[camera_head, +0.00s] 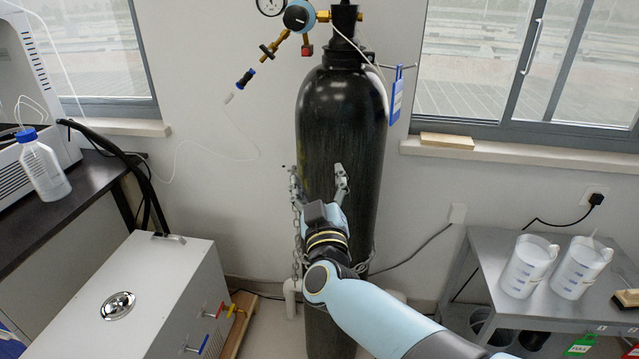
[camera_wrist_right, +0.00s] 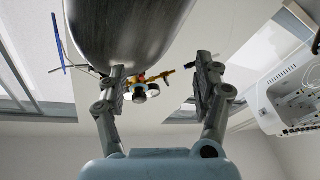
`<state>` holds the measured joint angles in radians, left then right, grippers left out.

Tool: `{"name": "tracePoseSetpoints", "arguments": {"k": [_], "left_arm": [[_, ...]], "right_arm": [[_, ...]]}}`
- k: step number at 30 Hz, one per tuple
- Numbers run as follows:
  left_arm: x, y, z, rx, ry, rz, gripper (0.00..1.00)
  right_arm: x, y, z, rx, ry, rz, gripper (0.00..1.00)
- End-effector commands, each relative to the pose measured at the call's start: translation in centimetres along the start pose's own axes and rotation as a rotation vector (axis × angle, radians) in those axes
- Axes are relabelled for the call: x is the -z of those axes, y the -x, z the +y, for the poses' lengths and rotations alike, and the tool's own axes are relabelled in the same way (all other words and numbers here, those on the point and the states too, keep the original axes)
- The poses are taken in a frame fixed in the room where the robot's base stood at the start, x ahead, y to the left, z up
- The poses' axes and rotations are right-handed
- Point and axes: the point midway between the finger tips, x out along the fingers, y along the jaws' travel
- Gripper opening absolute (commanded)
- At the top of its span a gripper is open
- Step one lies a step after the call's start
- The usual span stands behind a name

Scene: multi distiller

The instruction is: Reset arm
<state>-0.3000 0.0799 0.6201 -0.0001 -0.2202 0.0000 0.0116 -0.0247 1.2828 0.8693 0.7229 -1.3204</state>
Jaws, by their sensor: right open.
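My right gripper (camera_head: 318,183) is in front of the black gas cylinder (camera_head: 342,130), about at its middle height in the head view. Its two fingers are spread apart with nothing between them. In the right wrist view the open fingers (camera_wrist_right: 160,85) point up towards the cylinder (camera_wrist_right: 125,30) and the ceiling. The cylinder's regulator (camera_wrist_right: 145,85) shows between the fingers there, farther off. My right arm comes in from the lower right in the head view. I cannot tell whether the gripper touches the cylinder. My left gripper is not in view.
A chain (camera_head: 297,225) hangs at the cylinder. A grey-white box (camera_head: 150,290) with coloured valves stands at the lower left. A dark bench (camera_head: 85,190) holds a blue-capped bottle (camera_head: 43,168). A grey cart (camera_head: 490,255) at the right carries two white beakers (camera_head: 527,267).

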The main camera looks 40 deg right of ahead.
Motion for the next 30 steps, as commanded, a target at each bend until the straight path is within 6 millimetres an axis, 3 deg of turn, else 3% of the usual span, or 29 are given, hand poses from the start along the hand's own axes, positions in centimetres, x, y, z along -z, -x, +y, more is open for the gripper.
{"name": "tracePoseSetpoints", "arguments": {"k": [10,13,17,20,24,30], "left_arm": [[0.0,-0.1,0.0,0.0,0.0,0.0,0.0],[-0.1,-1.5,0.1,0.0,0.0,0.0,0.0],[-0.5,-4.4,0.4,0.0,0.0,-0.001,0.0],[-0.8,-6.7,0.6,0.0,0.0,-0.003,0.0],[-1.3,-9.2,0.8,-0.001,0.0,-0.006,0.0],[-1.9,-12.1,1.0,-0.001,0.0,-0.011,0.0]], "right_arm": [[-0.2,0.1,-0.1,0.0,0.001,-0.001,0.68],[-2.5,1.2,-0.5,0.01,0.015,-0.015,0.68],[-9.4,4.8,-2.0,0.069,0.095,-0.065,0.68],[-16.3,8.9,-4.4,0.194,0.177,-0.117,0.68],[-25.4,15.7,-7.4,0.405,0.218,-0.225,0.68],[-37.5,27.2,-9.4,0.68,0.222,-0.466,0.68]]}}
